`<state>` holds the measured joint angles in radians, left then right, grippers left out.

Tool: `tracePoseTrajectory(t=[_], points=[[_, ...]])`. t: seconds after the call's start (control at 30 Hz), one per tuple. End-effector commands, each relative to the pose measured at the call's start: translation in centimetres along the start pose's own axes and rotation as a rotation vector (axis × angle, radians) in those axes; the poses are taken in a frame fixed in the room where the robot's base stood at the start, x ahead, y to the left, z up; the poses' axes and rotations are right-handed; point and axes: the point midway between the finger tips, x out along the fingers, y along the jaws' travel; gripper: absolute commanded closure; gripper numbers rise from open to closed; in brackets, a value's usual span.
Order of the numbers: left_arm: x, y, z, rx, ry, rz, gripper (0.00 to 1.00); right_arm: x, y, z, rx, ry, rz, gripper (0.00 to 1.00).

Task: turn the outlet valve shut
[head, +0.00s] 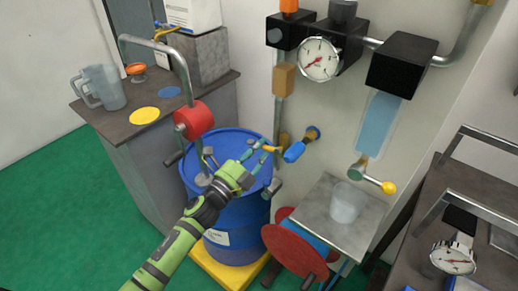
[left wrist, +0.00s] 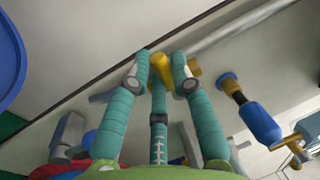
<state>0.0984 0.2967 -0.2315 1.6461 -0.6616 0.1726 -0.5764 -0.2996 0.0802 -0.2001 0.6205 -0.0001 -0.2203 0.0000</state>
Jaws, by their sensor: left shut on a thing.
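Several valve-like parts are on the wall, and I cannot tell which is the outlet valve. A yellow brass piece (left wrist: 160,68) is between my left fingertips in the left wrist view. In the head view my left gripper (head: 271,149) is shut on it, beside the lower end of the vertical pipe. A blue-handled valve (head: 295,151) on a brass fitting is just right of the fingertips; it also shows in the left wrist view (left wrist: 258,120). A brass valve with a yellow knob (head: 388,187) is under the blue sight glass (head: 380,125). My right gripper is not in view.
A blue drum (head: 238,222) stands below my left gripper, with a red-bodied pump (head: 193,120) on it. A clear cup (head: 347,203) stands on a metal shelf over a red wheel (head: 285,250). A gauge (head: 320,59) is above. A bench is at right.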

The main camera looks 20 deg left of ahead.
Motion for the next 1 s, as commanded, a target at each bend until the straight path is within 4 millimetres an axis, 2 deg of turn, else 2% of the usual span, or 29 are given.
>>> tracePoseTrajectory(t=[0.47, 0.5, 0.57, 0.87, 1.0], points=[[0.02, -0.06, 0.07, -0.021, -0.006, -0.002, 1.0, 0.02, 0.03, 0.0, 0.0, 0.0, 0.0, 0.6], [0.02, -0.05, 0.06, -0.021, -0.006, -0.002, 0.73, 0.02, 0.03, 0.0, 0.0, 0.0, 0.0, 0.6], [0.02, -0.05, 0.07, -0.021, -0.006, -0.002, 0.53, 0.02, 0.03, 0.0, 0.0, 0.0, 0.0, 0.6], [-0.02, 0.01, 0.02, -0.017, -0.004, -0.001, 0.53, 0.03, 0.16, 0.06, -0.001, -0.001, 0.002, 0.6], [-0.83, 0.11, 0.02, -0.017, -0.005, 0.001, 0.53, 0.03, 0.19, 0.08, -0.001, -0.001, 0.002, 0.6]])
